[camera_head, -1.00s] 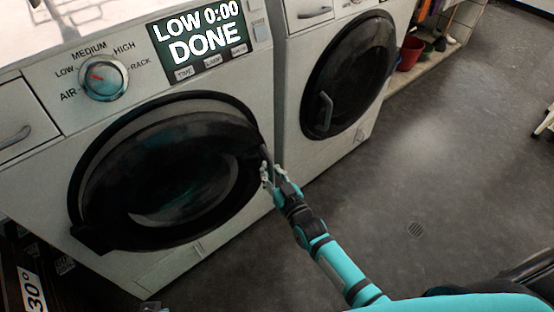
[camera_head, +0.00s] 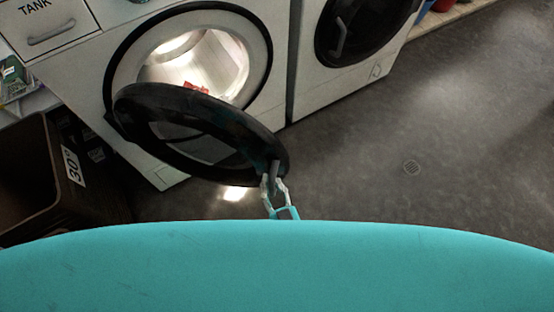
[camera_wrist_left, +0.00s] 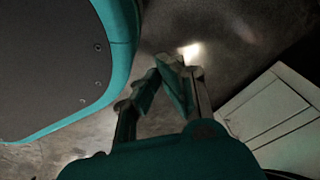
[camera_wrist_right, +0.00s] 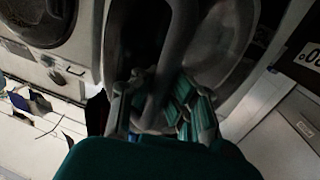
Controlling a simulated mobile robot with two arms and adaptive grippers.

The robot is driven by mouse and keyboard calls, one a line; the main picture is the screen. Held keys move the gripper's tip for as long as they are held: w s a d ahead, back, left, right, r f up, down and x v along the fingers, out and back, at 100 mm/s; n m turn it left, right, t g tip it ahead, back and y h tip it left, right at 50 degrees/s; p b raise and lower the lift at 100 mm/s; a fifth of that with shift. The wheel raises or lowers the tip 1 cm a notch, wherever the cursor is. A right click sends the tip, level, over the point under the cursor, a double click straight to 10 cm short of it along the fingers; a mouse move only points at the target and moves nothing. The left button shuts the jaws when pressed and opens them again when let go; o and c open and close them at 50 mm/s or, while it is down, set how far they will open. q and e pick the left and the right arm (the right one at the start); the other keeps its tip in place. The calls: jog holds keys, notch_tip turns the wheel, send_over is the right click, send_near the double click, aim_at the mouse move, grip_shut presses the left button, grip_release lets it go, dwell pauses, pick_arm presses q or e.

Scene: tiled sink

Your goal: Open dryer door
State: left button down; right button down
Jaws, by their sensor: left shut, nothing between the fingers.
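The dryer door (camera_head: 190,135) is round with a black rim and a see-through middle. It stands swung open from the near dryer (camera_head: 85,65), hinged at the left. The lit drum (camera_head: 195,65) shows behind it, with something small and red inside. My right gripper (camera_head: 272,182) is at the door's right edge, closed around the door handle (camera_head: 275,168). The handle (camera_wrist_right: 165,85) also runs between its fingers in the right wrist view. My left gripper (camera_wrist_left: 178,75) is shut and empty in the left wrist view, away from the door, and is not in the head view.
A second machine with a shut dark door (camera_head: 360,30) stands at the right. A brown bin (camera_head: 30,170) marked 30° is at the left.

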jog(key=shift+s+f, duration=0.1)
jog(key=shift+s, duration=0.95)
jog(key=c, duration=1.5)
grip_release()
jog(key=shift+s+d, duration=0.1)
jog(key=shift+d, duration=0.15)
jog(key=shift+a, duration=0.1)
jog(key=shift+a, duration=0.1)
jog(key=v, duration=1.2)
